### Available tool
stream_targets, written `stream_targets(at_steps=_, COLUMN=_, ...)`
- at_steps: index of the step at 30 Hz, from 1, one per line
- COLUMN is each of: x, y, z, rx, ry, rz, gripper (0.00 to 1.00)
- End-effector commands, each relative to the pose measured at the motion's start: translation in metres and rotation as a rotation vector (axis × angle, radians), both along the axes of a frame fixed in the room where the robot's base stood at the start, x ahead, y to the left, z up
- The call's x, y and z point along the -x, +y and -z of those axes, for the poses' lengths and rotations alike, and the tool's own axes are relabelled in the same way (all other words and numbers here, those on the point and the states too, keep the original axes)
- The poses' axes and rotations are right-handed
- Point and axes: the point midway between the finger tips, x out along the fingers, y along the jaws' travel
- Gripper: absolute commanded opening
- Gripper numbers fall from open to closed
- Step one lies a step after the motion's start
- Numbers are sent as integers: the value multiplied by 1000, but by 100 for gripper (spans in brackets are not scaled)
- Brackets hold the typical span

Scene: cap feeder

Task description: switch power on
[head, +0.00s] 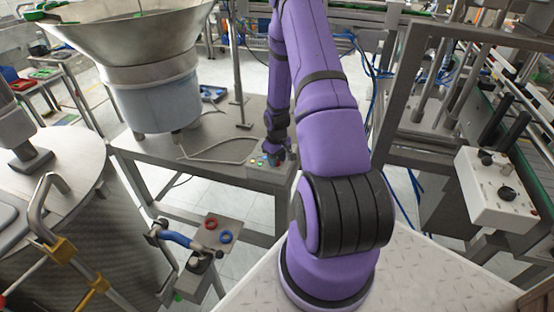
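My purple arm reaches down over the metal table (215,140), and my gripper (277,157) is low at the table's right end. It is small and dark here, and I cannot tell whether it is open or shut. A small grey control box (257,163) with coloured buttons lies on the table right by my gripper. The gripper hides part of the box, and I cannot tell whether they touch. I cannot make out a power switch or its position.
A steel feeder bowl (135,40) stands on the table's left. A white box with black knobs (497,190) is at the right by a metal frame (400,110).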

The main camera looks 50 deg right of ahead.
Motion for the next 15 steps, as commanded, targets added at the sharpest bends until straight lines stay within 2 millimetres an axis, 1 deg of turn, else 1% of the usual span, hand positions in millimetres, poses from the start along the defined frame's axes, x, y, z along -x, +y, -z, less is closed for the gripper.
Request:
stream_targets(at_steps=1, x=0, y=0, z=0, rx=0, ry=0, rz=0, gripper=50)
stream_targets(at_steps=2, x=0, y=0, z=0, rx=0, ry=0, rz=0, gripper=57)
stream_targets(at_steps=11, x=0, y=0, z=-1, rx=0, ry=0, rz=-1, gripper=57)
stream_targets(at_steps=15, x=0, y=0, z=-11, rx=1, ry=-1, rz=-1, gripper=57)
